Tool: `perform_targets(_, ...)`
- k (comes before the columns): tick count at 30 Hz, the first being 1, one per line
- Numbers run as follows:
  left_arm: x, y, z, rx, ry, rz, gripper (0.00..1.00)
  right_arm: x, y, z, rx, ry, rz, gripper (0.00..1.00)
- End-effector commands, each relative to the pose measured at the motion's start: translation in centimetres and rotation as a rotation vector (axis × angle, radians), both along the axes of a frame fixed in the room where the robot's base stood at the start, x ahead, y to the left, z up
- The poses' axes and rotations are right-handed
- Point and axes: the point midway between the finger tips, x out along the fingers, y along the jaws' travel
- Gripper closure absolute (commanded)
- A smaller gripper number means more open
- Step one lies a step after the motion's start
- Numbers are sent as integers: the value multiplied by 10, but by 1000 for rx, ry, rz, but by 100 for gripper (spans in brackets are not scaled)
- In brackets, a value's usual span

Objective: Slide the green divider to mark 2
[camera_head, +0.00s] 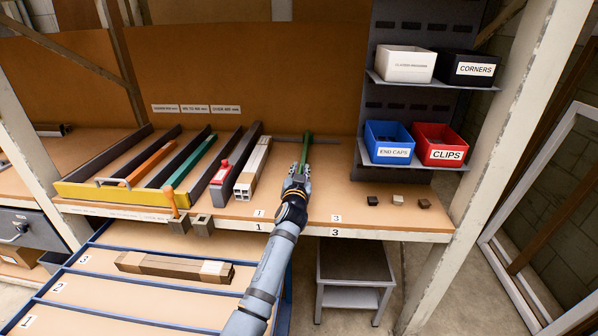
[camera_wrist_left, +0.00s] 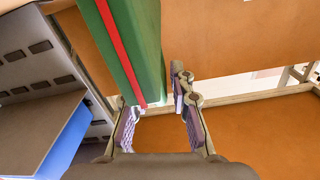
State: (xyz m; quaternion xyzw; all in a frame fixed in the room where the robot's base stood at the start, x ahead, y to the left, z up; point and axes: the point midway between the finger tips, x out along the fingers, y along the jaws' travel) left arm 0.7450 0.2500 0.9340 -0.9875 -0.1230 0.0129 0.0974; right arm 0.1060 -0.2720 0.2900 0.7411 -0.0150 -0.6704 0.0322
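The green divider (camera_head: 306,148) stands upright at the back of the workbench, right of the white profiles. In the left wrist view the divider (camera_wrist_left: 147,45) is a tall green panel with a red stripe. My left gripper (camera_head: 299,170) is at its near end. In the wrist view the gripper (camera_wrist_left: 155,110) has its fingers apart, one on each side of the divider's lower end; I see no firm grip on it. Mark 1 (camera_head: 258,227) and mark 3 (camera_head: 335,232) show on the front edge. My left arm covers the edge between them. My right gripper is out of view.
Small blocks (camera_head: 397,200) lie right. A blue bin (camera_head: 389,141) and red bin (camera_head: 438,143) sit on a shelf above. A blue-framed rack (camera_head: 150,265) stands below.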

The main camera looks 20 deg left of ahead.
Motion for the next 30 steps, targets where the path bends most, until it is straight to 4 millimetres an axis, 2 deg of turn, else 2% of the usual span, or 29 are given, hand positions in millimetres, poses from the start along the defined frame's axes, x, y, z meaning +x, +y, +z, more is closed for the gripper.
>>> perform_targets(7, 0, 0, 1, 0, -1, 1, 66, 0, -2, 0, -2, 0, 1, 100)
perform_targets(11, -3, -1, 0, -1, -1, 0, 66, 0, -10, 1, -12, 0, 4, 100)
perform_targets(21, -60, -16, -1, -2, 0, 0, 66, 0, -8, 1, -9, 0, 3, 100)
perform_targets(25, -71, -18, 0, -1, 0, 0, 66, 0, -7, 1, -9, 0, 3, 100)
perform_targets(30, -73, -19, 0, 0, 0, 0, 66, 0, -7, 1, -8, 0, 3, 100)
